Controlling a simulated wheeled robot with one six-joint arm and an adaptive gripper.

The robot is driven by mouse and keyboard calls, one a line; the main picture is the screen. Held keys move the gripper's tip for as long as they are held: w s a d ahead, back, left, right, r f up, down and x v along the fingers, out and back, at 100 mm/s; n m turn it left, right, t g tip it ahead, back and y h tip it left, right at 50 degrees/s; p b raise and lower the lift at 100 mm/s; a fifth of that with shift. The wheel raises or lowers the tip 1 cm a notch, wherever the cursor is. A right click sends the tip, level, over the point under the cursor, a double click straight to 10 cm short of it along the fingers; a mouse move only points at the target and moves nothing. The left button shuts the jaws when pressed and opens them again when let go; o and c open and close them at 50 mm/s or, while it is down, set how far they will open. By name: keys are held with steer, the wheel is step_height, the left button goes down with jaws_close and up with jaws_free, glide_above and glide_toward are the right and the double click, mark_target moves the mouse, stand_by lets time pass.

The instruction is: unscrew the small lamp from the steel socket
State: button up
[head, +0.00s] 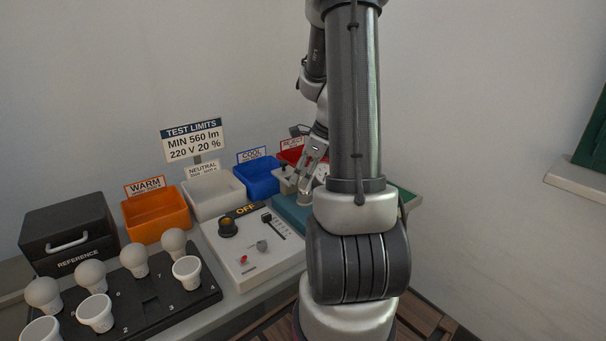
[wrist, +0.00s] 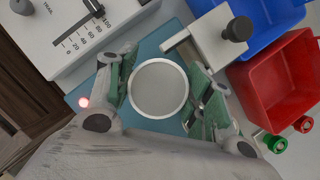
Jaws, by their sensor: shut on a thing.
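My gripper (wrist: 160,84) is shut on the small lamp (wrist: 158,92), with one green-padded finger on each side of it. In the wrist view the lamp shows end-on as a round grey face with a pale rim. It is over a teal block (wrist: 174,37). The steel socket cannot be made out; the lamp and fingers cover that spot. In the head view my gripper (head: 307,182) points down at the teal block (head: 288,214), and my arm hides much of that area.
A control box (head: 246,252) with a slider and an OFF display stands left of the block. Orange (head: 155,220), white (head: 214,198), blue (head: 258,180) and red (wrist: 268,88) bins stand behind. A black rack (head: 150,310) holds several lamps. A metal fixture (wrist: 222,36) is close beside my fingers.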

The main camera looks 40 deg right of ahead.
steer(key=n+g, duration=0.1)
steer(key=n, duration=0.2)
steer(key=n+g+y, duration=0.1)
steer(key=n, duration=0.2)
steer(key=shift+y, duration=0.3)
steer(key=n+g, duration=0.1)
steer(key=n, duration=0.2)
steer(key=n+g, duration=0.1)
steer(key=n, duration=0.1)
steer(key=shift+s+n, duration=0.15)
steer(key=shift+n, duration=0.25)
steer(key=n+g, duration=0.1)
steer(key=n, duration=0.2)
steer(key=n+g, duration=0.1)
steer(key=n, duration=0.1)
steer(key=n+g+h, duration=0.1)
steer(key=n, duration=0.2)
steer(key=shift+s, duration=0.15)
steer(key=n+h, duration=0.1)
steer(key=n, duration=0.2)
steer(key=shift+s+g, duration=0.15)
steer(key=shift+g, duration=0.15)
steer(key=o, duration=0.9)
